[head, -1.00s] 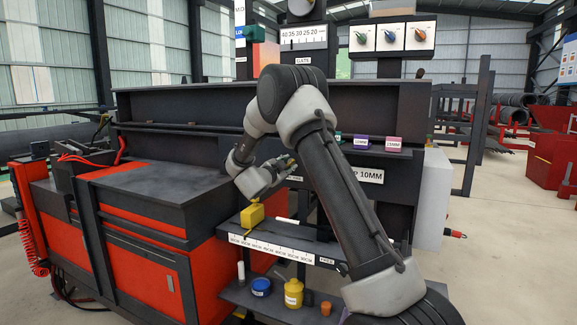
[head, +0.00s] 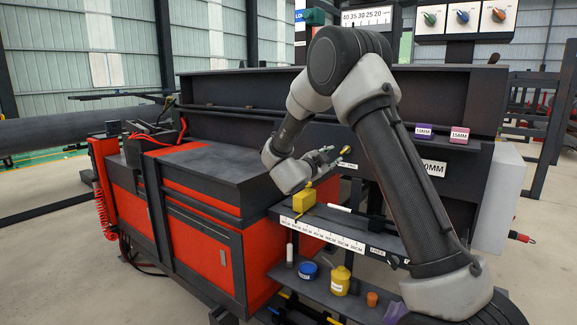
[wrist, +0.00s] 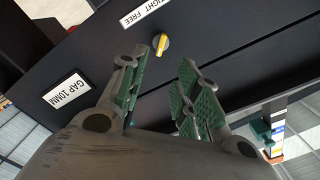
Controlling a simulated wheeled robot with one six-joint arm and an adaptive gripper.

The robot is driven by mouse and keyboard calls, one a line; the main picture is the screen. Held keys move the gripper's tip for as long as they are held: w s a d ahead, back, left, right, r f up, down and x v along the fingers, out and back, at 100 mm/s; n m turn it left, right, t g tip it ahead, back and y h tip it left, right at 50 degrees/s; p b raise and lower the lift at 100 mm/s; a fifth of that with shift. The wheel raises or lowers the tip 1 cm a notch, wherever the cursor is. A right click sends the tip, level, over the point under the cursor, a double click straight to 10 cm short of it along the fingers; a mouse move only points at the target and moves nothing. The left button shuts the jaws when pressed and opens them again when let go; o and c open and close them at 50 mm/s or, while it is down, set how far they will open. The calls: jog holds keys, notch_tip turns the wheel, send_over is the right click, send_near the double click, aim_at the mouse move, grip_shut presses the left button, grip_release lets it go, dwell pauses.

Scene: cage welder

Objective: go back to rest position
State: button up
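My gripper (head: 334,154) is raised in front of the machine's dark upright panel, above the yellow block on the ruler shelf. In the wrist view my gripper (wrist: 158,90) has its two green-padded fingers apart with nothing between them. A yellow knob (wrist: 161,43) on the panel lies beyond the fingertips. It also shows in the head view as a small yellow spot (head: 346,150) near the fingertips. I cannot tell how far the fingertips are from it. My arm is bent, with its elbow high, and hides part of the panel.
A shelf with a white ruler (head: 318,232) carries a yellow block (head: 304,198). The lower shelf holds a blue tin (head: 308,270), a yellow bottle (head: 340,281) and an orange cup (head: 372,299). A red and black cabinet (head: 200,240) stands at left. Open floor lies left of it.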

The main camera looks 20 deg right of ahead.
jog(key=w+a+f+n+t+y, duration=0.1)
jog(key=w+a+f+n+y, duration=0.2)
jog(key=a+f+n+y, duration=0.6)
jog(key=s+a+n+g+y, duration=0.3)
jog(key=s+a+y, duration=0.1)
jog(key=s, duration=0.3)
jog(key=s+a+n+g+y, duration=0.2)
jog(key=s+a+n+y, duration=0.1)
jog(key=s, duration=0.4)
jog(key=s+d+r+n+g, duration=0.1)
jog(key=s+d+r, duration=0.2)
jog(key=s, duration=0.8)
jog(key=s+d+r+n+g+h, duration=0.1)
jog(key=s+d+r, duration=0.3)
jog(key=s, duration=0.7)
jog(key=s+d+r+n, duration=0.2)
jog(key=s+d+r, duration=0.1)
jog(key=s, duration=0.9)
jog(key=shift+d+r+n+g+h, duration=0.3)
jog(key=shift+d+r+g+h, duration=0.1)
jog(key=shift+d, duration=0.5)
